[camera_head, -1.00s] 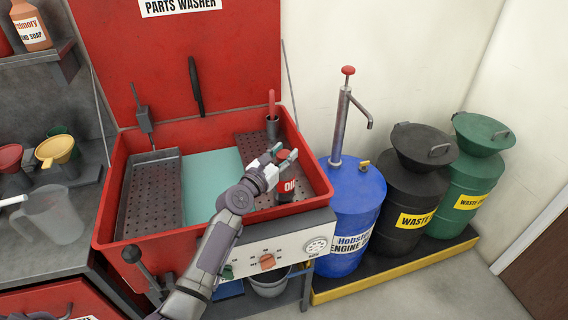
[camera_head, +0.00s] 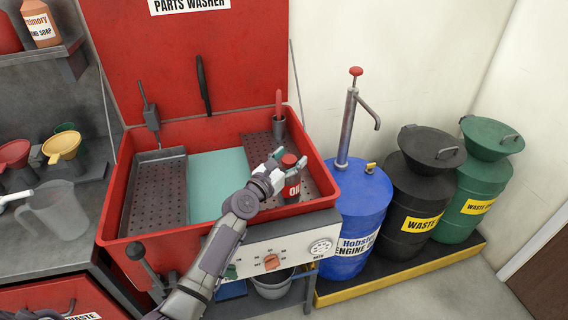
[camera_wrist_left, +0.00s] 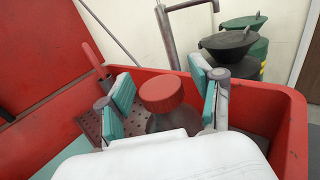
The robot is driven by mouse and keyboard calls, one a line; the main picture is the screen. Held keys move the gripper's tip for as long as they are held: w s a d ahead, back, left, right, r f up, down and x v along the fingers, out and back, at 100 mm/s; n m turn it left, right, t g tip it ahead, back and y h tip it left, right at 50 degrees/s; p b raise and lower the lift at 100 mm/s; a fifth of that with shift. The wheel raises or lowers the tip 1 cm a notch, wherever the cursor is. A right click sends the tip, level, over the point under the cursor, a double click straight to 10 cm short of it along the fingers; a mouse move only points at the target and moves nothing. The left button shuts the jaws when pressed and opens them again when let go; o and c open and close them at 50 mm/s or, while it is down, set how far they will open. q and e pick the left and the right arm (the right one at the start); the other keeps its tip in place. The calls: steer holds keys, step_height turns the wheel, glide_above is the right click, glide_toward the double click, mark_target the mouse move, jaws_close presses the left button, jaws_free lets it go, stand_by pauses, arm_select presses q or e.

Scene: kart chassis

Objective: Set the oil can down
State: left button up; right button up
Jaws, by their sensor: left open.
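The oil can (camera_head: 291,188), dark with a red cap and an "OIL" label, stands upright in the right part of the red parts washer (camera_head: 325,190). My left gripper (camera_head: 286,158) is open around the can's upper part. In the left wrist view the red cap (camera_wrist_left: 161,92) sits between the two teal-padded fingers (camera_wrist_left: 160,98), with a gap visible on each side. The can's lower body is hidden there behind my white wrist housing.
A cup with a red-handled tool (camera_head: 278,118) stands behind the can in the washer. A perforated tray (camera_head: 158,190) lies at its left. A blue drum with a pump (camera_head: 358,205) and black (camera_head: 415,195) and green (camera_head: 485,180) waste drums stand to the right.

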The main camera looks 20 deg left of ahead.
arm_select(q)
steer(key=v, duration=1.2)
